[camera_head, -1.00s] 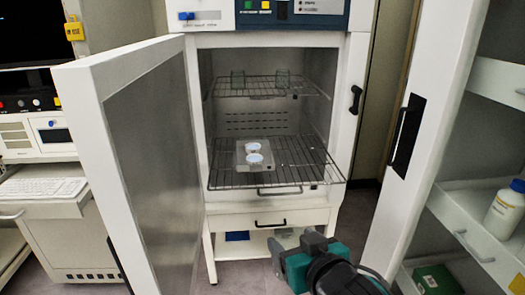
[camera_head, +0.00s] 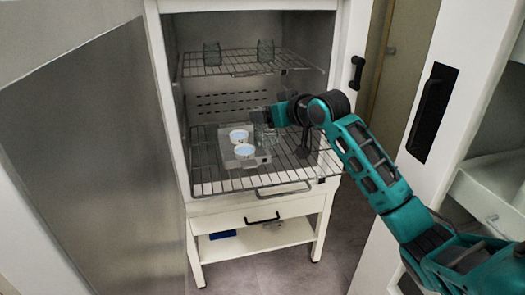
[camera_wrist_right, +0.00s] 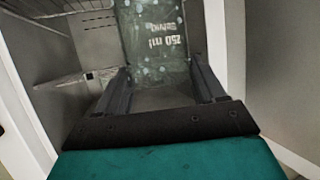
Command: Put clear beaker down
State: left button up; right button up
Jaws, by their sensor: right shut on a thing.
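My right gripper (camera_head: 272,117) is inside the open freeze dryer, just over or at the lower wire rack (camera_head: 225,184). It is shut on a clear beaker (camera_head: 262,137), which stands roughly upright to the right of a small tray with white dishes. My left gripper is out of view.
A flat tray (camera_head: 250,162) with two white-blue dishes (camera_head: 244,151) lies on the lower rack. Two more clear beakers (camera_head: 265,50) stand on the upper rack (camera_head: 240,70). The open door (camera_head: 100,150) blocks the left side. The rack's front is bare.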

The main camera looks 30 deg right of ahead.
jog(key=w+d+r+b, duration=0.1)
jog(key=w+d+r, duration=0.1)
jog(key=d+r, duration=0.75)
jog(key=shift+y, duration=0.3)
jog(key=f+b, duration=0.1)
jog(key=f, duration=0.5)
jog(key=f+b, duration=0.1)
jog(key=f, duration=0.5)
jog(key=a+f+b, duration=0.1)
jog(key=f, duration=0.5)
jog(key=shift+w+f, duration=0.2)
jog(key=shift+f, duration=0.05)
jog(key=o, duration=1.4)
jog(key=shift+a, duration=0.1)
